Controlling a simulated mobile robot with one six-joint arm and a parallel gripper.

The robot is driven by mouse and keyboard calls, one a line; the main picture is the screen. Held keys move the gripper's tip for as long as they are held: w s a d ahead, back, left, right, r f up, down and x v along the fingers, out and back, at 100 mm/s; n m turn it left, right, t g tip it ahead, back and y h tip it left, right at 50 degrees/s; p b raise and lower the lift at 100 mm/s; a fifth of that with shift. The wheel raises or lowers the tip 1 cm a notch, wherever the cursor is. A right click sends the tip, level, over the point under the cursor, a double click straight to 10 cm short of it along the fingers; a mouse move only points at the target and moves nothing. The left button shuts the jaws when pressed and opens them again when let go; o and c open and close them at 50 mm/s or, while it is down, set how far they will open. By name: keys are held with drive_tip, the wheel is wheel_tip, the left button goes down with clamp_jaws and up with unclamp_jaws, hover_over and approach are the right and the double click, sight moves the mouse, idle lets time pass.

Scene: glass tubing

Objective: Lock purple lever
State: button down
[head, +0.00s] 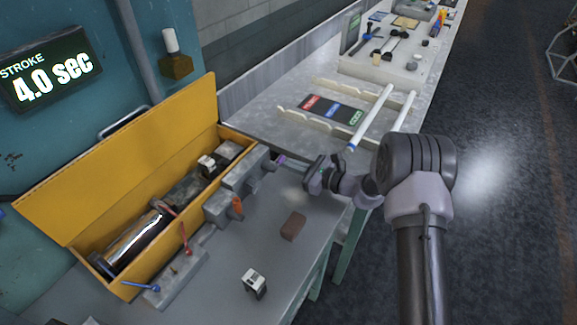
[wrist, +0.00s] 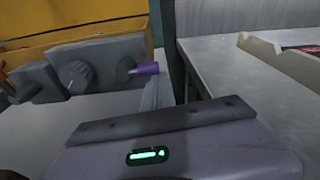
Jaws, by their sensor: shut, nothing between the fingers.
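The purple lever (head: 280,160) sticks out from the right end of the grey blocks in front of the yellow box. In the wrist view the purple lever (wrist: 146,69) shows as a short purple cylinder on a grey stub, pointing right. My gripper (head: 312,172) is just to the right of the lever in the head view, apart from it, shut and empty. In the wrist view my gripper's body with a green light fills the bottom, and the fingertips are not clearly seen.
A yellow box (head: 133,160) with its lid up holds a shiny cylinder (head: 137,243). Red (head: 185,240), orange (head: 237,207) and blue (head: 141,286) levers sit along its front. A brown block (head: 293,226) lies on the grey table. White tubes (head: 370,117) rest on a rack to the right.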

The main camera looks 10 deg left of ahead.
drive_tip(key=n+b, duration=0.1)
drive_tip(key=r+n, duration=0.1)
drive_tip(key=n, duration=0.1)
drive_tip(key=shift+w+r+t+b, duration=0.1)
drive_tip(key=shift+r+t+b, duration=0.2)
drive_tip(key=shift+t+b, duration=0.1)
drive_tip(key=shift+r, duration=0.9)
drive_tip(key=shift+s+a+r, duration=0.15)
drive_tip(key=shift+s+r, duration=0.25)
drive_tip(key=shift+r, duration=0.15)
drive_tip(key=shift+s+a+r, duration=0.2)
drive_tip(key=shift+s+r, duration=0.3)
drive_tip(key=shift+r, duration=0.05)
drive_tip(key=shift+s+a+r+b, duration=0.2)
drive_tip(key=shift+s+r+b, duration=0.15)
drive_tip(key=shift+s, duration=0.15)
drive_tip(key=shift+s+a, duration=0.1)
